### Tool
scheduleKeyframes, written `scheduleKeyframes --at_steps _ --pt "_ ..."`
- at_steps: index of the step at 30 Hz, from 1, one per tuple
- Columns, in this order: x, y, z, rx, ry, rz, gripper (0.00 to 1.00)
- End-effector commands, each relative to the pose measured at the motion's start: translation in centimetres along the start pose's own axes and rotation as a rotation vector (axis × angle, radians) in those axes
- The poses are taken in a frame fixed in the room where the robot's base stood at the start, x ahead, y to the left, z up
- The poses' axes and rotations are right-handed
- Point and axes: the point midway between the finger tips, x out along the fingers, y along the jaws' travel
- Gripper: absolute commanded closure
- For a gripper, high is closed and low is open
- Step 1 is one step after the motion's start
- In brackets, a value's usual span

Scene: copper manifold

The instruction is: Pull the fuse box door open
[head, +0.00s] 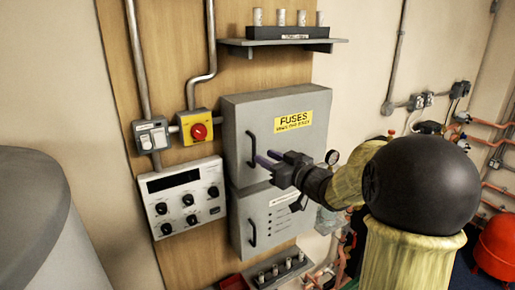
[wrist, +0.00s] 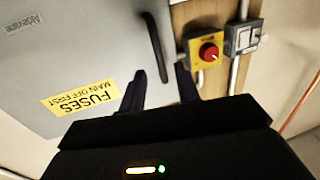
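The grey fuse box door (head: 268,108) carries a yellow FUSES label (head: 294,120) and looks shut. Its dark vertical bar handle (head: 251,147) is near the door's left edge. My gripper (head: 266,161) is in front of the door, just right of the handle's lower end, with purple-tinted fingers pointing at it. In the wrist view the picture is turned over; the handle (wrist: 155,47) stands ahead, its near end appearing between the two spread fingers (wrist: 160,76). The gripper is open and empty. Whether a finger touches the handle I cannot tell.
A yellow box with a red rotary switch (head: 198,130) is left of the door. A second grey box (head: 268,225) with its own handle hangs below. A shelf with fuses (head: 284,44) is above. A grey cylinder (head: 45,225) stands at lower left.

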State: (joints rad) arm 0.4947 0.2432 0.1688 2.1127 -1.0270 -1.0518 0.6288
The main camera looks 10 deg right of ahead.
Motion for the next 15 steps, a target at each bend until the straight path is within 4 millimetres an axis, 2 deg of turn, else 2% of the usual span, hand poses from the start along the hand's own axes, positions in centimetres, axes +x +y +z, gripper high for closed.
scheduleKeyframes --at_steps 1,6,10,15 --pt "1.1 -0.1 -0.3 0.002 0.0 -0.004 0.68" --pt "3.5 -0.1 -0.2 0.001 0.0 -0.003 0.68" --pt "4.5 -0.1 -0.1 0.0 0.0 -0.002 0.68" --pt "4.7 -0.1 0.0 0.0 0.0 -0.003 0.68"
